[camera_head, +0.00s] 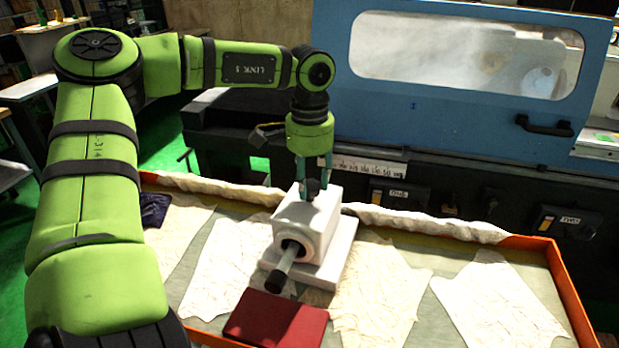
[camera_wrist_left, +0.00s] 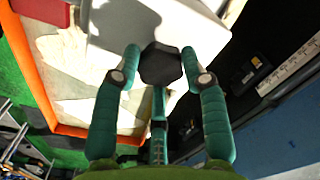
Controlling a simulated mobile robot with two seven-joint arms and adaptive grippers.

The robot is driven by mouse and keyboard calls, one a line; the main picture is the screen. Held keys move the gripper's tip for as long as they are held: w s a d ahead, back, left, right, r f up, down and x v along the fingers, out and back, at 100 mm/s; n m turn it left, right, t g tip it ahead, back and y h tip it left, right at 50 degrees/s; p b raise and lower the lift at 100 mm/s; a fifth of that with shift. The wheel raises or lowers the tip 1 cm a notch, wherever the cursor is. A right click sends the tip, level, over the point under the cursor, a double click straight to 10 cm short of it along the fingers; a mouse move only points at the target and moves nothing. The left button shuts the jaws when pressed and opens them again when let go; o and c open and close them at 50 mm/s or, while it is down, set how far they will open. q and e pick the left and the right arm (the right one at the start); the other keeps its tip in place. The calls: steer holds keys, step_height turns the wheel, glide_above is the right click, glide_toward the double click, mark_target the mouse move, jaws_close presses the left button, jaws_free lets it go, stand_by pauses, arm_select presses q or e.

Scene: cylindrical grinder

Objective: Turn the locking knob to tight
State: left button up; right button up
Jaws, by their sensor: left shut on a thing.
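The locking knob (camera_head: 313,188) is a small black knob on top of the white tailstock-like block (camera_head: 318,222). In the left wrist view the knob (camera_wrist_left: 160,66) shows as a dark, many-sided cap between the fingertips. My left gripper (camera_head: 313,181) points down from above, its two teal fingers on either side of the knob and shut on it. In the left wrist view, the gripper (camera_wrist_left: 160,58) has one finger on each side of the cap. The underside of the knob is hidden. I see no mark showing how tight it is. My right gripper is not in view.
The block stands in an orange-rimmed tray (camera_head: 562,290) with pale cloths (camera_head: 495,295). A dark red box (camera_head: 275,318) lies in front of the block, under its protruding dark cylinder (camera_head: 284,268). The blue grinder cover (camera_head: 440,110) with a window rises close behind.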

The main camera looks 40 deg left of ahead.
mark_target(310, 184)
arm_select(q)
steer(key=o, duration=1.2)
steer(key=shift+s+f, duration=0.15)
steer(key=shift+f, duration=0.05)
steer(key=shift+r, duration=0.1)
steer(key=shift+r, duration=0.55)
step_height(310, 184, up, 11)
steer(key=shift+f, duration=0.1)
